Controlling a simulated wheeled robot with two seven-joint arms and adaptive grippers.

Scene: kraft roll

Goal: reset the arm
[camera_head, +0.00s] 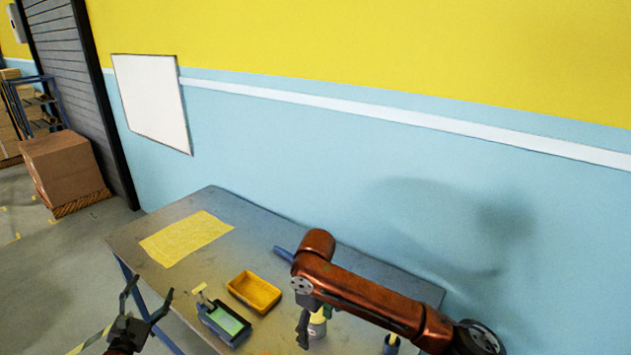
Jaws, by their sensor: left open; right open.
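My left gripper (150,293) is at the lower left of the head view, in front of the table's left edge. Its two dark fingers are spread apart, pointing up in the picture, with nothing between them. My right arm (365,297) is copper-coloured and reaches in from the lower right over the table. My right gripper (314,326) hangs downward at its end, open, with one dark finger clearly visible. A pale yellowish object (317,327) shows behind or between the fingers; I cannot tell whether they touch it.
The grey table (143,262) bears a yellow sheet (187,237), a yellow tray (254,291), a dark green-lined tray (226,320), a blue cylindrical item (284,254) partly behind my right arm, and a small container (391,345). A wall stands behind. Cardboard boxes (65,168) stand at left.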

